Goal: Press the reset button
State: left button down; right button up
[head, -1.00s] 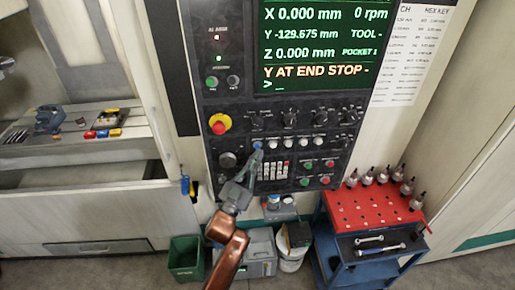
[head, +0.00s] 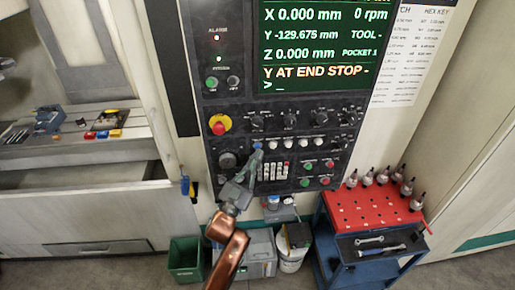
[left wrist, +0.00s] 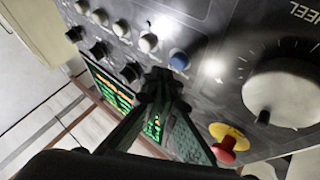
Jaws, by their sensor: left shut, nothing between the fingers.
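A small round blue button (head: 257,145) sits at the left end of a row of white buttons on the dark machine control panel (head: 232,122). I cannot read a label on it. My left gripper (head: 257,155) is shut and empty, its fingertips at the lower edge of the blue button in the head view. In the left wrist view the shut fingertips (left wrist: 160,78) are right beside the blue button (left wrist: 179,60); I cannot tell whether they touch it. The screen (head: 312,45) reads "Y AT END STOP". My right gripper is not in view.
A red emergency stop on a yellow ring (head: 219,125) and a large dial (left wrist: 285,92) are close by. White buttons (head: 303,144), black knobs (head: 290,119) and red and green buttons surround the area. A blue cart with a red top (head: 372,208) stands below right.

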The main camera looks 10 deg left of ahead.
pick_arm(q)
jog(key=shift+w, duration=0.2)
dwell(0.4)
jog(key=shift+w+a, duration=0.1)
jog(key=shift+w, duration=0.15)
jog(key=shift+w+a, duration=0.15)
jog(key=shift+w, duration=0.2)
dwell(0.7)
jog(key=shift+s, duration=0.1)
jog(key=shift+s+d+p, duration=0.25)
jog(key=shift+s+p, duration=0.1)
jog(key=shift+s, duration=0.35)
jog(key=s, duration=0.2)
jog(key=s+d+p, duration=0.1)
jog(key=s, duration=0.1)
jog(key=shift+s+d, duration=0.2)
jog(key=shift+s, duration=0.2)
